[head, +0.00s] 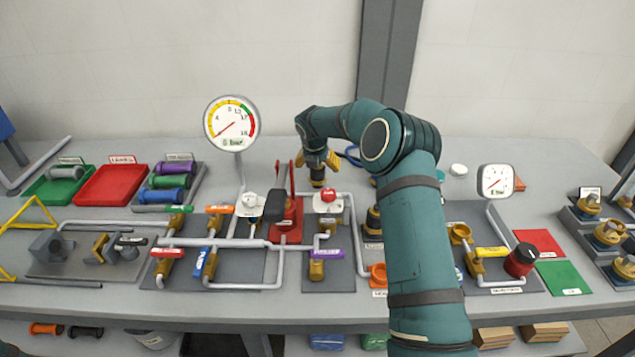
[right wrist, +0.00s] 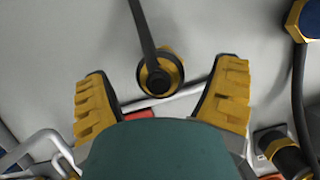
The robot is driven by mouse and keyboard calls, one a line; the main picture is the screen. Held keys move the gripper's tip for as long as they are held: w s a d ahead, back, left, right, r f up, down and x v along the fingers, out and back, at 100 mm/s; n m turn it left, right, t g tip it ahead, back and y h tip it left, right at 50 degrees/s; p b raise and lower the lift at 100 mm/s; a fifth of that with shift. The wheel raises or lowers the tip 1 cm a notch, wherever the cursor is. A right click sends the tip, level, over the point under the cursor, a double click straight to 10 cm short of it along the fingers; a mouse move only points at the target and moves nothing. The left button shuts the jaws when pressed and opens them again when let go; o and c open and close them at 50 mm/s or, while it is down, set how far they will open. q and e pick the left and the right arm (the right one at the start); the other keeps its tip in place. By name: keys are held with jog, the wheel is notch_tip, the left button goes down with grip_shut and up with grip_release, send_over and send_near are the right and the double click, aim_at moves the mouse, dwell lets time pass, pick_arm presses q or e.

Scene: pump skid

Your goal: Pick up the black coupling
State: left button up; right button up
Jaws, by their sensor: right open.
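The black coupling (right wrist: 152,78), with a brass collar, is on the end of a black hose (right wrist: 141,22) in the right wrist view. In the head view its dark end (head: 317,182) shows just below my right gripper (head: 317,160). In the right wrist view the two yellow fingers of my right gripper (right wrist: 161,80) are spread, one on each side of the coupling, with a gap to both. The gripper is open and empty. How far the coupling is below the fingertips is unclear. My left gripper is not in view.
A blue-and-brass fitting (right wrist: 303,20) and a black-and-brass piece (right wrist: 285,152) lie to the right. My right arm hides part of the table.

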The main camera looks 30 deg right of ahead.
jog(key=x, duration=0.2)
jog(key=shift+d+f, duration=0.1)
jog(key=shift+f, duration=0.2)
jog(key=shift+r, duration=0.1)
jog(key=shift+c, duration=0.4)
jog(key=c, duration=1.3)
jog(key=shift+c, duration=0.2)
notch_tip(320, 180, up, 10)
jog(key=shift+p, duration=1)
